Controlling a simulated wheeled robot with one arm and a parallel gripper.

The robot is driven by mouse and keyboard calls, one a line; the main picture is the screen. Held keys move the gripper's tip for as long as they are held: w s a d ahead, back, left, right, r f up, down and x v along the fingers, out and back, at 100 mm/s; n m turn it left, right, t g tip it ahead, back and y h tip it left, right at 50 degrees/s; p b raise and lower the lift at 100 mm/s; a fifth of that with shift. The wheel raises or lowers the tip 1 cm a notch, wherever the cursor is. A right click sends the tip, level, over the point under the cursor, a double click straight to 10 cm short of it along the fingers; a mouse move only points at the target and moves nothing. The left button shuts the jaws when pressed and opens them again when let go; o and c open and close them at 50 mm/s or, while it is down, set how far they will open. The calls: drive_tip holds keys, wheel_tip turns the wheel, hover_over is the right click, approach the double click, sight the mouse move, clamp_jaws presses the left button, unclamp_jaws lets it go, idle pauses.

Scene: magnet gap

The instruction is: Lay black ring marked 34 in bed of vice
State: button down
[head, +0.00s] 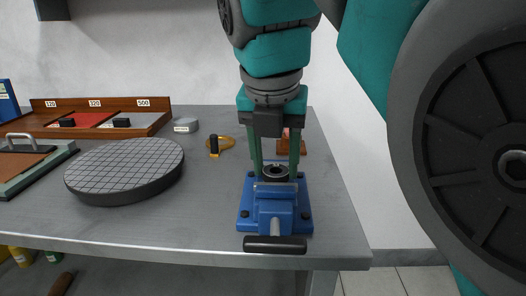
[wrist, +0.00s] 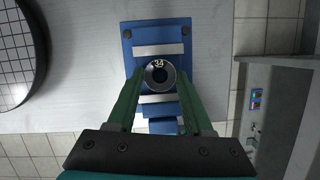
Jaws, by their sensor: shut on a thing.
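The black ring marked 34 (wrist: 160,84) is between the fingertips of my gripper (wrist: 160,88), with its number facing up toward the wrist camera. In the head view the ring (head: 276,171) shows at the vice between the green fingers of my gripper (head: 277,172). My gripper is shut on the ring. The blue vice (head: 274,219) stands at the table's front right, with its handle toward the front. In the wrist view the vice (wrist: 133,40) lies under the ring, with pale jaw bars. I cannot tell whether the ring touches the bed.
A round dark plate with a grid top (head: 127,166) stands left of the vice. A wooden tray marked 120, 320 and 500 (head: 160,125) is at the back left. An amber ring with a black post (head: 214,146) and a grey disc (head: 186,125) lie behind. Bare table separates plate and vice.

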drive_tip(key=c, duration=0.7)
unclamp_jaws()
drive_tip(key=shift+c, duration=0.2)
drive_tip(key=shift+o, duration=0.3)
drive_tip(key=o, duration=0.5)
